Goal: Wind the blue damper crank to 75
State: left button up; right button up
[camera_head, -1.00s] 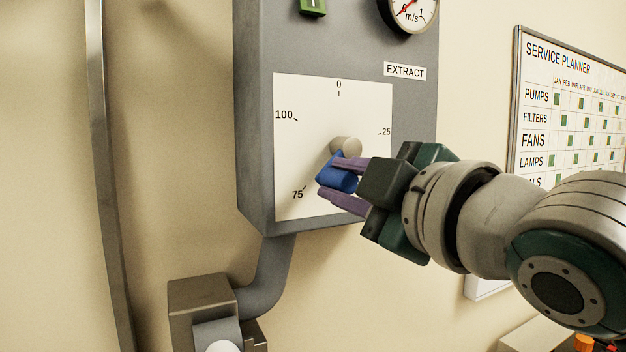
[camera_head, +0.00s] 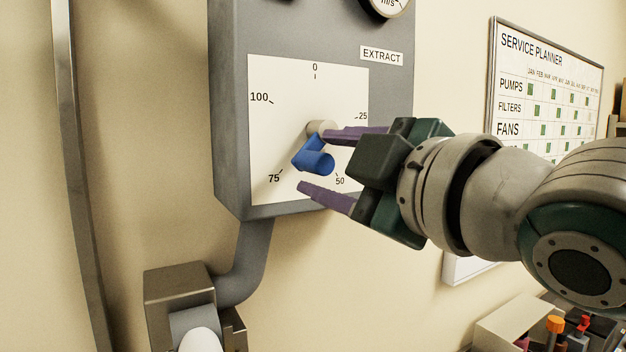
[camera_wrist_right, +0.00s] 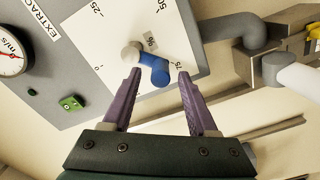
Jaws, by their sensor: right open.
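The blue crank (camera_head: 301,157) sits on a grey hub (camera_head: 322,128) at the middle of a white dial (camera_head: 264,120). Its arm slants down and left from the hub, roughly toward the 75 mark (camera_head: 274,178), and its stubby handle sticks out toward me. My right gripper (camera_head: 315,162) is open, one finger above the handle and one below it. In the right wrist view the crank (camera_wrist_right: 152,66) lies between the spread fingertips (camera_wrist_right: 159,74), with visible gaps. I cannot tell the exact reading. My left gripper is not in view.
The dial is on a grey wall cabinet (camera_head: 232,100) labelled EXTRACT (camera_head: 382,56), with a gauge (camera_wrist_right: 12,52) on it. A pipe (camera_head: 252,262) runs below. A service planner board (camera_head: 545,85) hangs at right, with a box of items (camera_head: 512,325) below it.

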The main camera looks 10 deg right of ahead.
jog(key=b+v, duration=0.3)
jog(key=v, duration=0.5)
jog(key=s+d+f+m+g+h+p, duration=0.25)
jog(key=s+f+m+g, duration=0.2)
jog(key=f, duration=0.35)
jog(key=s+d+f+m+g+h+p, duration=0.2)
jog(key=s+d+f+m+g, duration=0.1)
jog(key=f+m, duration=0.3)
jog(key=s+d+f+m+g+h+p, duration=0.1)
jog(key=s+d+f+m+g, duration=0.1)
jog(key=s+f+g, duration=0.4)
jog(key=s+f+m, duration=0.1)
jog(key=s+f, duration=0.2)
jog(key=s, duration=0.4)
